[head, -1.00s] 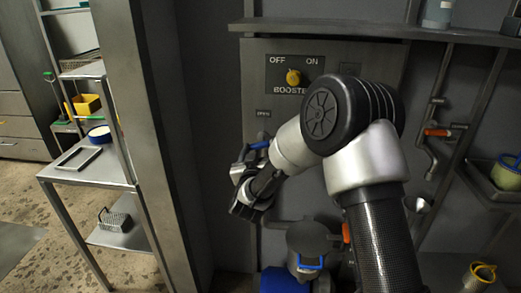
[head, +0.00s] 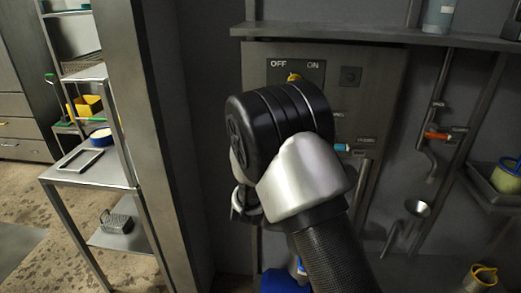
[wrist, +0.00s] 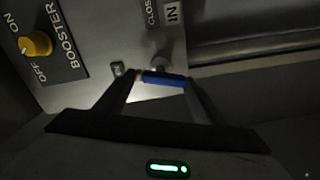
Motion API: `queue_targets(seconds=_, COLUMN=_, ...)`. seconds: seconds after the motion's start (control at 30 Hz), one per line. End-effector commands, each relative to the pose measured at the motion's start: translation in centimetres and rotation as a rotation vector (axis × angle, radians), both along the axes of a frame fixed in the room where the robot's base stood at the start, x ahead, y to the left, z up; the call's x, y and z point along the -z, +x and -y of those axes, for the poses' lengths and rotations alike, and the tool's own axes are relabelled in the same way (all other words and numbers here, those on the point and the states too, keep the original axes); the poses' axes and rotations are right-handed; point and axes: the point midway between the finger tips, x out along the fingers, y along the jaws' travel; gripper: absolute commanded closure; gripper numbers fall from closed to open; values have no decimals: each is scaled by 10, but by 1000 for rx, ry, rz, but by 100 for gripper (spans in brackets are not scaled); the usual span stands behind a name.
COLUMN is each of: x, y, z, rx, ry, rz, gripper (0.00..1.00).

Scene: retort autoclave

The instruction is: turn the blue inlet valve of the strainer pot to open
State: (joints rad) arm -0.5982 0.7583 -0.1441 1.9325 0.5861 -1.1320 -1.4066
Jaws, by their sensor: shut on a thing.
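The blue inlet valve handle (wrist: 163,79) shows in the wrist view between the fingertips of my gripper (wrist: 160,82), which is shut on it. A grey plate beside it bears an "IN" label (wrist: 172,13) and a partly cut-off label starting "CLOS". In the head view my gripper (head: 243,205) is low at the left of my arm and mostly hidden. My arm covers the blue handle there, and the strainer pot is almost wholly hidden behind it.
A yellow booster knob (wrist: 37,44) sits on the panel; it is mostly covered in the head view. A teal handle (head: 341,147) and an orange handle (head: 435,135) are to the right. A shelf (head: 380,34) runs above. A steel post (head: 150,140) stands left.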

Motion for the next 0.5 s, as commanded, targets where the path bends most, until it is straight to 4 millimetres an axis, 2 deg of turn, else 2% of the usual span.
queue_targets(seconds=0.2, x=-1, y=0, z=-1, rx=-1, ry=-164, rz=-5, gripper=60)
queue_targets(seconds=0.5, x=0, y=0, z=0, rx=0, ry=-301, rz=-9, gripper=60)
